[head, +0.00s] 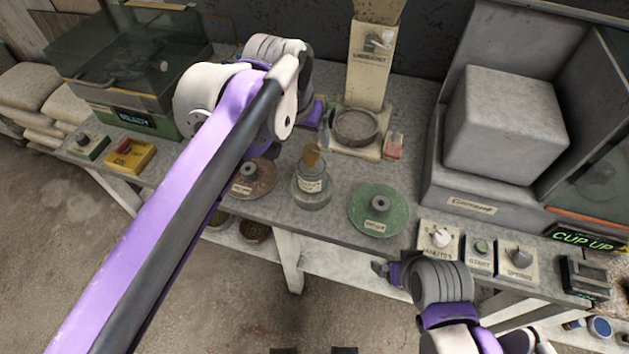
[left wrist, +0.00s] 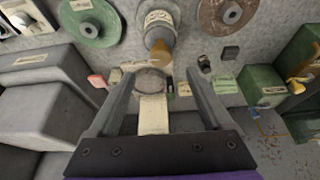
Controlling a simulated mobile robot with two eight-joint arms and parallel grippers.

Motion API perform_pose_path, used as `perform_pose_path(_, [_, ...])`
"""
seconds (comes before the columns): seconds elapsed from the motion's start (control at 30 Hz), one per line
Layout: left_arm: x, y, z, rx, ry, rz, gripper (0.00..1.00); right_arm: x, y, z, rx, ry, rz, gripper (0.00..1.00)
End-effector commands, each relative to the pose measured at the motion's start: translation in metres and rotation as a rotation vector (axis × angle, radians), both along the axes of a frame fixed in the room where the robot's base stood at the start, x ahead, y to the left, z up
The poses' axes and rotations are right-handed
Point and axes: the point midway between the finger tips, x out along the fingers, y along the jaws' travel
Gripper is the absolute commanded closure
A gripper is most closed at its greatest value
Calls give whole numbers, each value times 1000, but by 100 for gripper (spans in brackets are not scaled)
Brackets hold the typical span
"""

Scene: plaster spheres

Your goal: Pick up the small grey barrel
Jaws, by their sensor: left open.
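My left gripper (left wrist: 157,76) is open and empty, with its two fingers spread over the table in the left wrist view. In the head view its arm covers much of the table's left part and the fingers are mostly hidden. A grey labelled cylinder with a brown top (head: 312,180) stands upright on a round grey base; it also shows in the left wrist view (left wrist: 158,30), beyond the fingertips. A small dark cylinder (left wrist: 204,63) stands just right of the right finger. I cannot tell which is the small grey barrel. My right gripper (head: 386,269) is at the table's front edge.
A green disc (head: 379,208) and a brown disc (head: 252,179) flank the labelled cylinder. A round grey dish (head: 356,127) sits behind it at a tall post. A large grey block (head: 505,125) and control boxes (head: 480,255) fill the right side.

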Motion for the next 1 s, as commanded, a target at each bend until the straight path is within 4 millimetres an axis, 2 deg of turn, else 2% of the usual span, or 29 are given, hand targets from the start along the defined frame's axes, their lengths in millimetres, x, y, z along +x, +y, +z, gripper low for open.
perform_pose_path(0.2, [13, -4, -33, 0, 0, 1, 17, -1, 0, -4, 0, 2, 0, 0])
perform_pose_path(0.47, [22, -7, -53, 0, 0, 1, 17, -1, 0, -4, 0, 2, 0, 0])
perform_pose_path(0.7, [36, -13, -84, 0, 0, 1, 17, -1, 0, -5, 0, 2, 0, 0])
perform_pose_path(1.0, [39, -13, -90, 0, 0, 1, 17, -1, 0, -5, 0, 3, 0, 0])
